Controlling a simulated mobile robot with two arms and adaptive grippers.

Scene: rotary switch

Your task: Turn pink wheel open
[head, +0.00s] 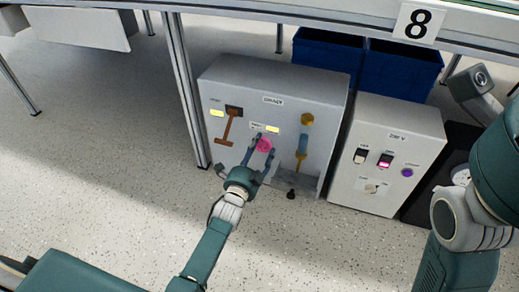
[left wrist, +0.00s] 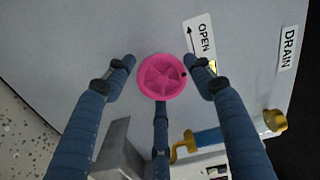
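The pink wheel (head: 264,145) is on the front of a grey panel box (head: 270,88) in the head view. In the left wrist view the round pink wheel (left wrist: 162,77) has a star-shaped middle and a small dark dot near its right rim. My left gripper (head: 257,146) is open at the wheel, with one finger on each side and a gap visible to both. In the left wrist view its fingertips (left wrist: 160,70) flank the wheel, and a third finger reaches up below it. A label with OPEN and an arrow (left wrist: 202,42) is beside the wheel.
An orange lever (head: 229,128) is left of the wheel, and a yellow and blue valve handle (head: 303,140) is right of it. A second box (head: 388,150) with switches stands to the right. Blue bins (head: 400,70) are behind. A table edge runs overhead.

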